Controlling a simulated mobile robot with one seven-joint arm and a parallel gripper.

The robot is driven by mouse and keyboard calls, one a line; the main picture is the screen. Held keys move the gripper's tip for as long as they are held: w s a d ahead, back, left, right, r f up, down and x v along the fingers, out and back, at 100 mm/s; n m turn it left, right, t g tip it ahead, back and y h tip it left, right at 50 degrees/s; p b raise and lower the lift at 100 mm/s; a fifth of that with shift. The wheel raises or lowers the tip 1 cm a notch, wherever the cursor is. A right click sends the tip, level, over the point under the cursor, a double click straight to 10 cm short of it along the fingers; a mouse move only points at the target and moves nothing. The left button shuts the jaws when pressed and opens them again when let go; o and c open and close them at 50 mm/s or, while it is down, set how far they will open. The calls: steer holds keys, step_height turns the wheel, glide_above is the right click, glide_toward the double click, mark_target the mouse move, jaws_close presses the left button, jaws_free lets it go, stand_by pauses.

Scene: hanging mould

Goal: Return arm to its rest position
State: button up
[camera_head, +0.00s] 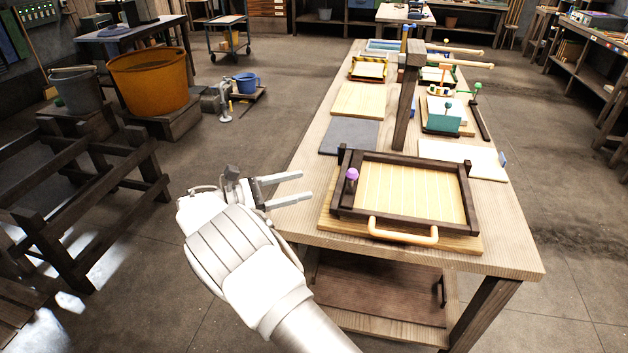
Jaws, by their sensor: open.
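My gripper (294,190) is at the end of my white arm, in the lower middle of the head view. Its two pale fingers are apart and point right, with nothing between them. It appears off the left edge of the long wooden table (500,262), left of the dark-framed mould (462,203). The mould lies on a light board at the table's near end. It has a slatted wooden face, a pale curved handle (403,232) in front and a purple knob (352,174) at its left.
A dark upright post (405,108) stands on the table behind the mould. A teal box (443,115) and several boards lie farther back.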

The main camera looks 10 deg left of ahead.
steer(key=shift+s+a, duration=0.2)
steer(key=shift+a, duration=0.1)
steer(key=w+d+r+m+g+y, duration=0.1)
steer(key=d+r+m+g+y, duration=0.35)
steer(key=d, duration=1.05)
steer(key=s+d+r+m+g+y, duration=0.1)
steer(key=s+d+r+m+g, duration=0.1)
steer(key=s+d+r+m, duration=0.3)
steer(key=s+d+r+m+g+y, duration=0.1)
steer(key=d+r+g+y, duration=0.15)
steer(key=d, duration=0.35)
steer(key=s+d+r+m+t+y, duration=0.15)
steer(key=s+d+m+y, duration=0.35)
steer(key=s, duration=0.6)
steer(key=s+d+m+t+y, duration=0.25)
steer(key=s+m, duration=0.45)
steer(key=s, duration=0.4)
step_height(320, 180, up, 12)
steer(key=p, duration=1.2)
steer(key=shift+s+t, duration=0.25)
steer(key=shift+t, duration=0.05)
